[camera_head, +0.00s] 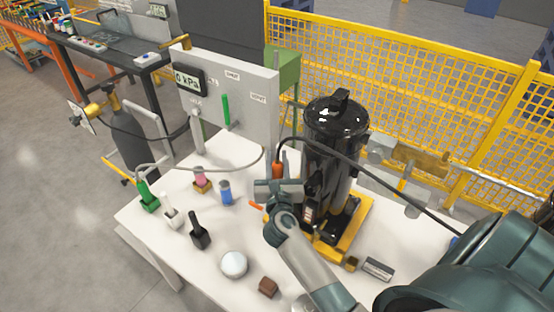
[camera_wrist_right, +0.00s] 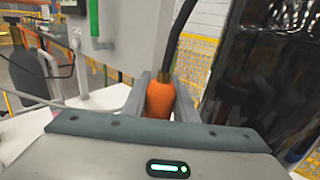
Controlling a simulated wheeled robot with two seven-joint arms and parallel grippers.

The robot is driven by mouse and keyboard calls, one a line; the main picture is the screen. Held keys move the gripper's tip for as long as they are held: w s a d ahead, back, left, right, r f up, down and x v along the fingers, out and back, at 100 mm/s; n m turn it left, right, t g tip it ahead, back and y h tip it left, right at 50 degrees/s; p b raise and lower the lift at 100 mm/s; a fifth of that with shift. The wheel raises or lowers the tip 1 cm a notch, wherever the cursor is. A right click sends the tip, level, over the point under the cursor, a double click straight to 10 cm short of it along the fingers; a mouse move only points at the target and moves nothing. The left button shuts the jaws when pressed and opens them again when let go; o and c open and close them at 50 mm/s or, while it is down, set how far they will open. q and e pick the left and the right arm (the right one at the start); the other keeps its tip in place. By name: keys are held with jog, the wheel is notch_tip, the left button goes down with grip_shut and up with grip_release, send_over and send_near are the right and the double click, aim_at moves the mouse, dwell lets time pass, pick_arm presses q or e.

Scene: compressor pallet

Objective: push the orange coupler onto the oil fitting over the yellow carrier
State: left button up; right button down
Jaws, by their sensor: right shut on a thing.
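The orange coupler (camera_head: 277,172) is held upright between the fingers of my right gripper (camera_head: 277,163), just left of the black compressor (camera_head: 335,125). In the right wrist view the coupler (camera_wrist_right: 160,102) sits between both grey fingers, with a black hose rising from its top. The compressor stands on the yellow carrier (camera_head: 362,213). The coupler is above the table, beside the carrier's left side. I cannot make out the oil fitting; my right gripper and arm cover that side of the carrier. My left gripper is not in view.
Left on the white table (camera_head: 143,217) are green (camera_head: 148,197), white (camera_head: 172,212), black (camera_head: 199,232), pink (camera_head: 201,180) and blue (camera_head: 225,193) pieces. A white dome (camera_head: 234,264) and brown block (camera_head: 268,287) lie in front. A gauge panel (camera_head: 240,95) stands behind.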

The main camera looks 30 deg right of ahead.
jog(key=shift+f+b, duration=0.35)
jog(key=shift+f, duration=0.2)
jog(key=c, duration=1.4)
grip_release()
jog(key=shift+o, duration=0.2)
jog(key=b+v, duration=0.5)
jog(key=v, duration=1.2)
jog(key=shift+s, duration=0.2)
